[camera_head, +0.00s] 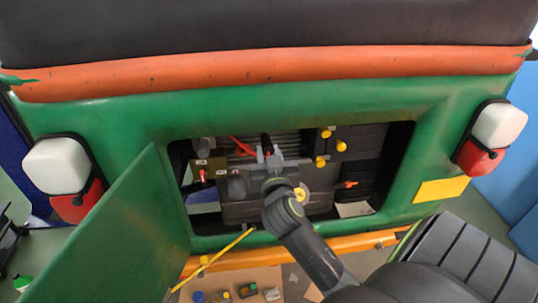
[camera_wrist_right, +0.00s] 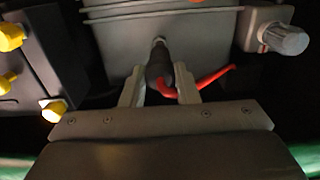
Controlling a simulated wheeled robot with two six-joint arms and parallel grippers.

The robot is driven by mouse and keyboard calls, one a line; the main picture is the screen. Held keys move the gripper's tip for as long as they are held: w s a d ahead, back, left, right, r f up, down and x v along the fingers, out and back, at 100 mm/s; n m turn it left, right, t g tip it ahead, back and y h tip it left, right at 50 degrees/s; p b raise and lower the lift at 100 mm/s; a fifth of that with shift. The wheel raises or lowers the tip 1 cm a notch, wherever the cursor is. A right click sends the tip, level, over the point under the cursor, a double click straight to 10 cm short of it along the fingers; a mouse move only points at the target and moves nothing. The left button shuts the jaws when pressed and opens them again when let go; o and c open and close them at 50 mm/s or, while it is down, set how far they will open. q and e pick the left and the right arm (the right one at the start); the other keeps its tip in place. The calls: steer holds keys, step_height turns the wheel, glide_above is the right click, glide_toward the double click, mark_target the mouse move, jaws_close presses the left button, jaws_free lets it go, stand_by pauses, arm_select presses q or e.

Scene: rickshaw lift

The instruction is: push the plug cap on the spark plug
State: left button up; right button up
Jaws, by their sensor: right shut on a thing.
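My right gripper (camera_head: 267,153) reaches into the open engine bay and is shut on the black plug cap (camera_head: 266,140). In the right wrist view the plug cap (camera_wrist_right: 159,68) sits between the two pale fingers of the gripper (camera_wrist_right: 159,90), in line with the spark plug. A red lead (camera_wrist_right: 212,79) comes off the cap to the right. A small pale metal end of the spark plug (camera_wrist_right: 159,41) shows just beyond the cap, at the grey engine block. I cannot tell how far the cap covers it. My left gripper is not in view.
The green hatch door (camera_head: 125,232) hangs open at the left, with a yellow rod (camera_head: 215,259) by it. The green body (camera_head: 110,115) frames the bay. Yellow caps (camera_head: 326,134) stick out right of the gripper. A grey knob (camera_wrist_right: 284,39) is at the wrist view's right.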

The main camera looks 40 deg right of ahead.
mark_target(267, 144)
steer(key=shift+x, duration=1.85)
stand_by(2.0)
steer(key=o, duration=1)
steer(key=shift+c, duration=0.7)
steer(key=shift+s+a, duration=0.3)
steer(key=shift+s, duration=0.2)
steer(key=shift+v, duration=3.5)
